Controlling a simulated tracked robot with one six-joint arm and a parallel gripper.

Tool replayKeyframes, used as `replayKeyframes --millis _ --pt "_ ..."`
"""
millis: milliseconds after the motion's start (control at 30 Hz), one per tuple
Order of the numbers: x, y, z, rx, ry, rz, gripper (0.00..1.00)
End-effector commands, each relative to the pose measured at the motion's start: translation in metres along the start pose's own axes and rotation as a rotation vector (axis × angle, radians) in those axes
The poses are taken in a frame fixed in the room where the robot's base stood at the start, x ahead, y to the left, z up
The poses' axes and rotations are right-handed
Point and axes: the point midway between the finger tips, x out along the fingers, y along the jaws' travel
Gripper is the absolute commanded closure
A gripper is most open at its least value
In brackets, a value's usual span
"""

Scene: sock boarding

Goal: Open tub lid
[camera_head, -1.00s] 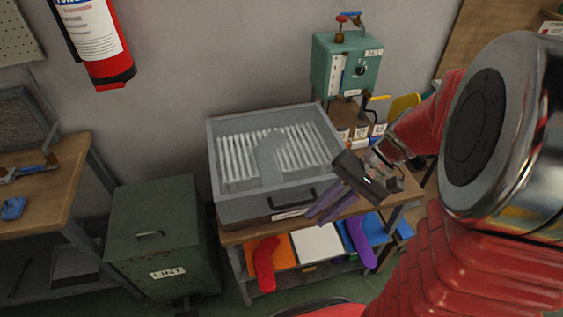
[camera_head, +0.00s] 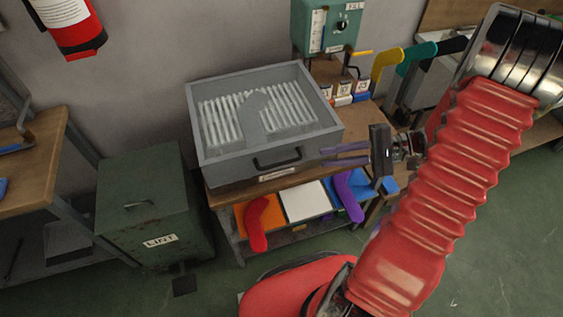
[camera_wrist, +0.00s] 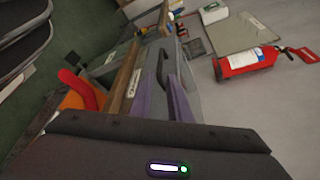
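The grey tub (camera_head: 200,158) stands on the wooden bench, with pale ribs and a flat grey sock-shaped form visible inside it. A lid cannot be clearly made out from above; the top looks clear or see-through. A dark bar handle (camera_head: 277,160) is on the tub's front wall, and it also shows in the wrist view (camera_wrist: 163,64). My gripper (camera_head: 322,157) has two purple fingers, parted with a gap between them, pointing left toward the handle. The fingers are empty and apart from the handle, at the tub's front right corner.
Below are a red sock shape (camera_head: 257,225) and a purple one (camera_head: 348,198) on coloured panels. A green lint bin (camera_head: 155,215) stands at left. A teal box (camera_head: 328,25) and small containers (camera_head: 342,92) are behind. A fire extinguisher (camera_head: 68,25) hangs on the wall.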

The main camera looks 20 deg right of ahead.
Motion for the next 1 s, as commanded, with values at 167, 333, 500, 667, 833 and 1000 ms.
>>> replayKeyframes --millis 167,333,500,667,833,1000 --pt "0.001 0.000 0.000 0.000 0.000 0.002 0.83" --pt "0.007 0.000 0.000 0.000 -0.001 0.003 0.83" --pt "0.026 0.000 0.001 0.000 -0.003 0.004 0.83" --pt "0.050 0.000 0.001 0.000 -0.004 0.005 0.83" --pt "0.076 0.000 0.001 -0.001 -0.004 0.004 0.83" --pt "0.101 0.000 0.001 0.000 -0.004 0.004 0.83"
